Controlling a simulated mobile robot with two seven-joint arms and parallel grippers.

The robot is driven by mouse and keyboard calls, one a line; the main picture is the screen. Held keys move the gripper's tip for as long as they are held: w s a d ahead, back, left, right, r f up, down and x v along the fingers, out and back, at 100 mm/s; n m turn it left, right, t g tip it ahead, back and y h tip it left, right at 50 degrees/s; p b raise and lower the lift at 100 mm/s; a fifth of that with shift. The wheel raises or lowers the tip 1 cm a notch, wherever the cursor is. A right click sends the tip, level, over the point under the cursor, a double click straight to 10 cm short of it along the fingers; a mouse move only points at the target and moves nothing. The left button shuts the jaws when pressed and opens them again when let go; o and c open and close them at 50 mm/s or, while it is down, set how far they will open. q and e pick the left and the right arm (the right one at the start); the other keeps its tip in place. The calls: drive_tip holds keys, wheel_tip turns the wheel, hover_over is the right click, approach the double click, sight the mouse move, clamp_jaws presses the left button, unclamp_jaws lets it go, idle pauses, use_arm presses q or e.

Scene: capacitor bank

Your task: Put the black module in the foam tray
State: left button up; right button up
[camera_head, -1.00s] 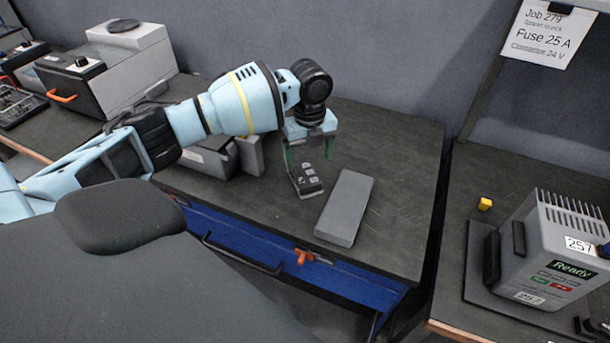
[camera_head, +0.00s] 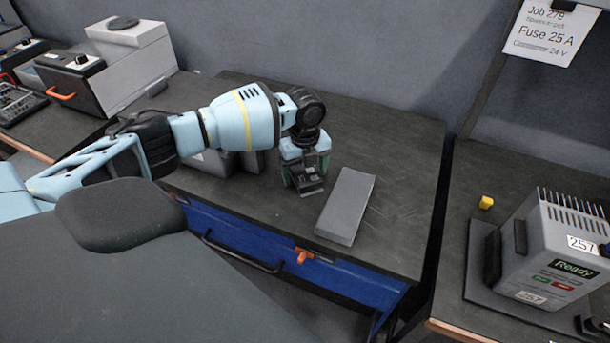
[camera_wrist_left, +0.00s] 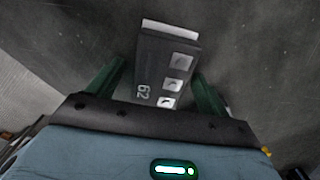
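The black module (camera_wrist_left: 165,72), a small dark block with pale square pads and the number 62, lies on the dark bench top. In the head view its near end (camera_head: 312,190) shows below my left gripper (camera_head: 306,173). In the left wrist view the green fingers of my left gripper (camera_wrist_left: 160,68) stand on either side of the module. The gripper is open, with a gap visible on the module's left side; contact on the right side is unclear. I cannot identify a foam tray in these views. My right gripper is not in view.
A flat grey block (camera_head: 346,206) lies just right of the module. A grey box sits behind my left forearm. The bench behind the grey block is clear.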

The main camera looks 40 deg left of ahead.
sight(305, 173)
use_arm(q)
drive_tip(key=c, duration=1.3)
drive_tip(key=shift+r, duration=0.8)
wheel_tip(305, 173, up, 2)
drive_tip(key=shift+s+d+r, duration=0.1)
drive_tip(key=s+d, duration=0.2)
drive_tip(key=s, duration=0.2)
drive_tip(key=s+d+r+p, duration=0.1)
drive_tip(key=s+d, duration=0.2)
drive_tip(key=s, duration=0.2)
drive_tip(key=s+d, duration=0.3)
drive_tip(key=s, duration=0.1)
drive_tip(key=shift+s+d+r+p, duration=0.15)
drive_tip(key=shift+s+p, duration=0.05)
drive_tip(key=shift+p, duration=0.15)
